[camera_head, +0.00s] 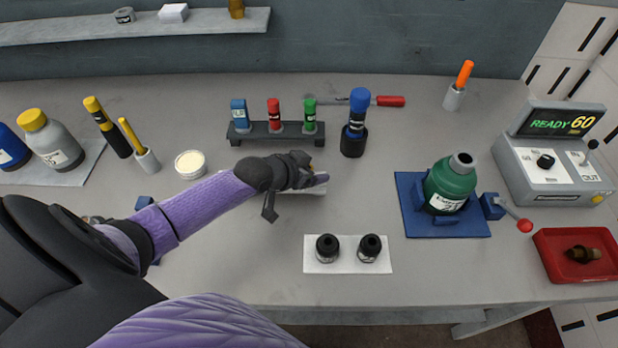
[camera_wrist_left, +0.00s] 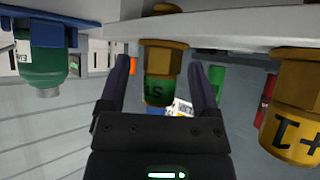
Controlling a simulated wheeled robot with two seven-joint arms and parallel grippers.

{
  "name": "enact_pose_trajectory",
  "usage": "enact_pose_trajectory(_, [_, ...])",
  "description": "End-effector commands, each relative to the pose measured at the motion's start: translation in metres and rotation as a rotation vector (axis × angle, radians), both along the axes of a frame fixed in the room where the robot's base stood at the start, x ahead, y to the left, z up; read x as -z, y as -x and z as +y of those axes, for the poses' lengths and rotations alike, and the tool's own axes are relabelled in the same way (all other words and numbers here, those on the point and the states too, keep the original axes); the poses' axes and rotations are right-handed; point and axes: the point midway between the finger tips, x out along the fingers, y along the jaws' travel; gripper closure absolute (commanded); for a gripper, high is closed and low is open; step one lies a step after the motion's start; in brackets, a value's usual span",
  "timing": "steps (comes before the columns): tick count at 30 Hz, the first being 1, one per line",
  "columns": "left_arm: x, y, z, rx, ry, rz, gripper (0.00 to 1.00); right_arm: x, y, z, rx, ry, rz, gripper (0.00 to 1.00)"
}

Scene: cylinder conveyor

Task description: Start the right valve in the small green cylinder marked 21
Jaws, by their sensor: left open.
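The green cylinder (camera_head: 452,182) lies in a blue cradle (camera_head: 412,215) on the right, its grey neck bare; its label is only partly readable. It also shows at the left of the left wrist view (camera_wrist_left: 42,62). My left gripper (camera_head: 312,180) is open over a pale mat near the table's middle. In the left wrist view, a brass valve with a green band (camera_wrist_left: 162,88) stands between its open fingers (camera_wrist_left: 162,85). A yellow-banded brass valve (camera_wrist_left: 292,120) is off to the right. In the head view the gripper and arm mostly hide these valves. My right gripper is not in view.
Two black fittings stand on a white card (camera_head: 312,262) in front. A red tray (camera_head: 548,270) with a brass part is at the far right, by a console reading READY 60 (camera_head: 555,165). A rack (camera_head: 262,131) with coloured tubes stands behind the gripper.

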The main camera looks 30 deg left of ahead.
Motion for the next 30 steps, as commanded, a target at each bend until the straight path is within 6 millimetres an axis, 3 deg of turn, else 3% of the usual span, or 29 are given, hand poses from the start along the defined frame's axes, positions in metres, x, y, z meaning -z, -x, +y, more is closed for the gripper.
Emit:
enact_pose_trajectory(8, [0.0042,-0.0059,-0.0016,0.001,-0.002,0.001,0.2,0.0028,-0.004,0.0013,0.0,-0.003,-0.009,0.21])
enact_pose_trajectory(19, [0.0041,-0.0055,-0.0016,0.001,-0.002,0.001,0.98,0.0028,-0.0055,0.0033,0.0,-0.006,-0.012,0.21])
enact_pose_trajectory(30, [0.0017,-0.0058,-0.0017,0.001,-0.002,0.0,1.0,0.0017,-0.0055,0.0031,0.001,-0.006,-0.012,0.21])
